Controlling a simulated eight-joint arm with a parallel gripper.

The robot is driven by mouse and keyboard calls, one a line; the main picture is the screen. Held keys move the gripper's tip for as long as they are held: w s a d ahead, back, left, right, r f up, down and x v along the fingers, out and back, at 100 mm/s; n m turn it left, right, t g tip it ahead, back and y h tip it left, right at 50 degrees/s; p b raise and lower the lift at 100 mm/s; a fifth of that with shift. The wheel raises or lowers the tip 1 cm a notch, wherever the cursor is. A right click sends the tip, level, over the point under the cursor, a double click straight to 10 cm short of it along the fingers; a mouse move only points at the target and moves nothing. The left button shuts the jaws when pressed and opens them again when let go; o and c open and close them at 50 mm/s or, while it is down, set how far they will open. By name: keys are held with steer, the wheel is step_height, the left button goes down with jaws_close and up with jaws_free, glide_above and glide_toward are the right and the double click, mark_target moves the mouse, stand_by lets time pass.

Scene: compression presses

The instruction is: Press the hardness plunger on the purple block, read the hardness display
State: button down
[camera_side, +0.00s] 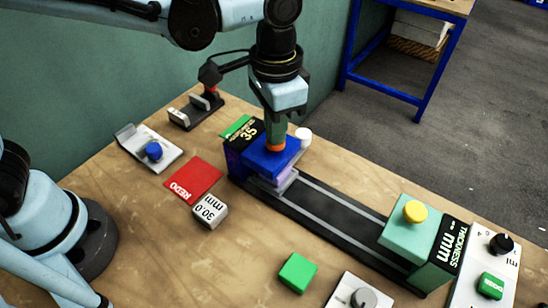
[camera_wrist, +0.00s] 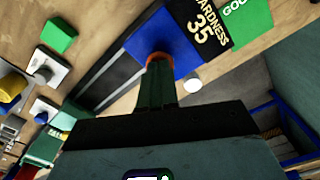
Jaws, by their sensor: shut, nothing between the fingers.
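The blue hardness press (camera_side: 262,160) stands at the far left end of a dark rail. My gripper (camera_side: 275,136) is shut and points down, its tips on the orange plunger (camera_side: 276,148) on top of the press. The wrist view also shows my shut green fingers (camera_wrist: 157,92) at the orange plunger (camera_wrist: 158,59). A pale purple block (camera_side: 284,182) shows partly under the press; most of it is hidden. The hardness display (camera_side: 248,132) reads 35, and the wrist view shows the same number on it (camera_wrist: 200,27).
A teal thickness press (camera_side: 408,237) with a yellow knob stands at the rail's other end. A red REDO pad (camera_side: 193,180), a white 30.0 mm block (camera_side: 209,210), a green block (camera_side: 297,272) and a blue-button device (camera_side: 150,149) lie around. The rail's middle (camera_side: 335,212) is clear.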

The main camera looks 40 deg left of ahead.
steer(key=shift+r, duration=3.5)
steer(key=s+a+f+n+t, duration=0.2)
steer(key=a+n+t, duration=0.1)
steer(key=a, duration=0.7)
steer(key=s+a+f+n+t, duration=0.2)
steer(key=a+f+n+t, duration=0.1)
steer(key=a, duration=0.7)
steer(key=shift+a+f+t, duration=0.2)
steer(key=shift+a+t, duration=0.05)
steer(key=shift+t, duration=0.35)
